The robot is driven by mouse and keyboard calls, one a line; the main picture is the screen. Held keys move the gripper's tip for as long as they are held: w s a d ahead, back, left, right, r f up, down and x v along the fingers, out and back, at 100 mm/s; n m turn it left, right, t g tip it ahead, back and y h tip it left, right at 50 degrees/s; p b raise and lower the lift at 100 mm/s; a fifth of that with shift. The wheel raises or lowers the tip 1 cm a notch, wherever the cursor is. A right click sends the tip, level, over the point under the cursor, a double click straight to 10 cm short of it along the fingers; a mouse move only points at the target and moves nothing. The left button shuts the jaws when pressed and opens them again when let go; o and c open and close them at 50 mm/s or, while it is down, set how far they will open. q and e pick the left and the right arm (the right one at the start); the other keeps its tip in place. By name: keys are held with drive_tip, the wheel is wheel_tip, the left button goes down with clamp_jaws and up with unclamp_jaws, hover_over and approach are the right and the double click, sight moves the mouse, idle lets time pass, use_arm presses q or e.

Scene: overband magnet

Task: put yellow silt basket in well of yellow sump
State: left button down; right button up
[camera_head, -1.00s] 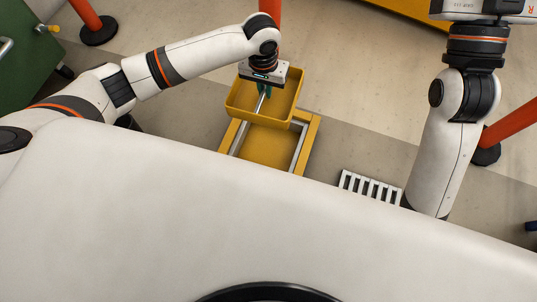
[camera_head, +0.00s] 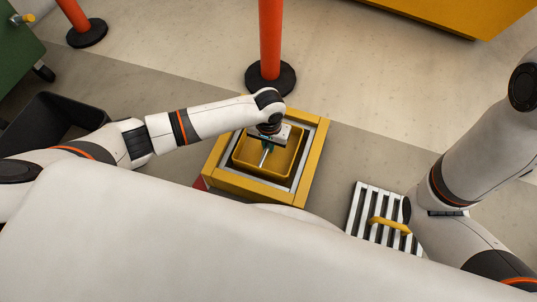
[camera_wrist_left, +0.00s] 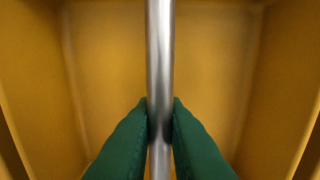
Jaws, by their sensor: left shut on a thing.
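The yellow silt basket (camera_head: 286,162) is an open box with a metal bar handle (camera_head: 265,156) across it. In the head view it lies inside the outline of the square well of the yellow sump (camera_head: 315,155), roughly level; I cannot tell how deep it sits. My left gripper (camera_head: 267,145) is over the basket, shut on the bar. In the left wrist view the green fingertips (camera_wrist_left: 160,120) pinch the bar (camera_wrist_left: 160,50) from both sides, with the basket's yellow walls (camera_wrist_left: 30,70) around. My right gripper is not in view.
A slotted white grate (camera_head: 360,208) with a yellow handle (camera_head: 390,225) lies right of the sump, beside my right arm. An orange post (camera_head: 270,40) on a black base stands behind the sump. A black bin (camera_head: 50,118) is at left.

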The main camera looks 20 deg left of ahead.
use_arm(q)
wheel_tip(320, 180, down, 4)
drive_tip(key=b, duration=0.3)
drive_tip(key=shift+r, duration=0.1)
drive_tip(key=c, duration=1.5)
unclamp_jaws()
drive_tip(key=shift+o, duration=0.2)
